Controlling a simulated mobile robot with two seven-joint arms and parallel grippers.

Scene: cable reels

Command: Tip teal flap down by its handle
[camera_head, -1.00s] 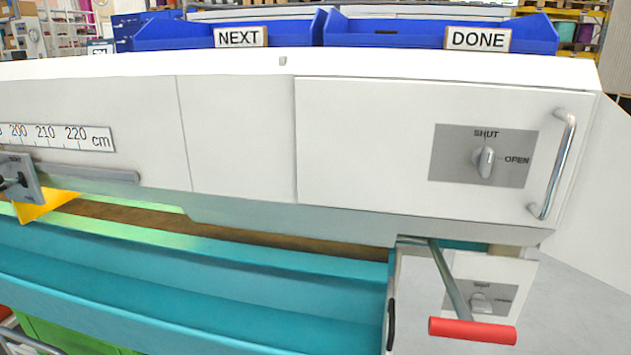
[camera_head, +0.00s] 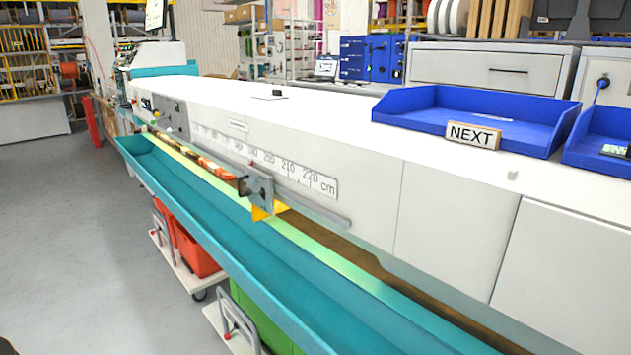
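The long teal flap (camera_head: 290,275) runs along the front of the white bench, from the far left towards the lower right. It forms a shallow channel below a pale green strip. No handle of the flap shows in this view, and its near right end lies outside the picture. Neither of my grippers is in view.
A blue tray (camera_head: 450,112) with a NEXT sign (camera_head: 473,135) stands on the white bench top (camera_head: 320,110). Carts with red (camera_head: 198,255) and green (camera_head: 255,315) crates stand below. Floor at left is clear.

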